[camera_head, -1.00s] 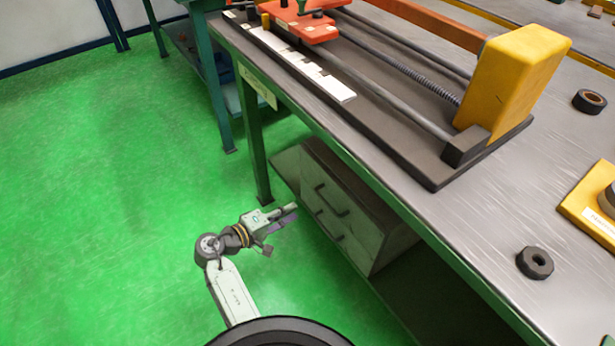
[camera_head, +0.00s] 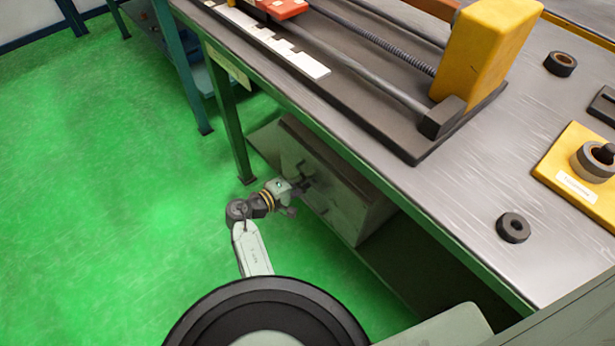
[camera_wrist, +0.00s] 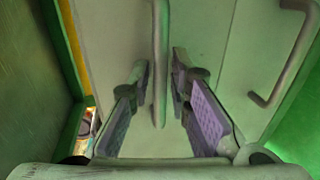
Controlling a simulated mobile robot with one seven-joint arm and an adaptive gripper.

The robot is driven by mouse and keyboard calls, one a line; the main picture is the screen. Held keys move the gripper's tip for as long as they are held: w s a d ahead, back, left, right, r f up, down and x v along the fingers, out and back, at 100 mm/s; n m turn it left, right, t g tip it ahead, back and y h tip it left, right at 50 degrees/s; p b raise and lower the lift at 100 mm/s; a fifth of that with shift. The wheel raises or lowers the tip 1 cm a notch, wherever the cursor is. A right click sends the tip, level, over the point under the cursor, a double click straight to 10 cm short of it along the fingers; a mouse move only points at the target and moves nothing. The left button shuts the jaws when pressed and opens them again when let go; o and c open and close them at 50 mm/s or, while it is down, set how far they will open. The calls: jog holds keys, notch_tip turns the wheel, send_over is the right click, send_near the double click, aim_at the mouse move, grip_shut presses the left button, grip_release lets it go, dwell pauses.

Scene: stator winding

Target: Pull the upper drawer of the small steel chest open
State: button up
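The small steel chest (camera_head: 345,205) stands on the shelf under the workbench, its drawer fronts facing my arm. My gripper (camera_head: 303,184) is at the upper part of the chest front. In the wrist view the upper drawer's bar handle (camera_wrist: 160,60) lies between the two fingers of my gripper (camera_wrist: 160,98). The fingers are apart, one on each side of the bar, with narrow gaps still showing. The lower drawer's handle (camera_wrist: 285,55) is at the right in the wrist view. The upper drawer (camera_wrist: 115,40) looks closed. In the head view my gripper partly hides the upper handle.
The workbench (camera_head: 470,185) overhangs the chest, with a green leg (camera_head: 232,130) to its left. On the bench are a winding machine with a yellow block (camera_head: 485,50), a dark ring (camera_head: 513,228) and a yellow plate (camera_head: 560,180). The green floor (camera_head: 130,200) at left is clear.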

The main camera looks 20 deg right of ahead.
jog(key=shift+d, duration=0.1)
jog(key=shift+c, duration=0.5)
grip_shut()
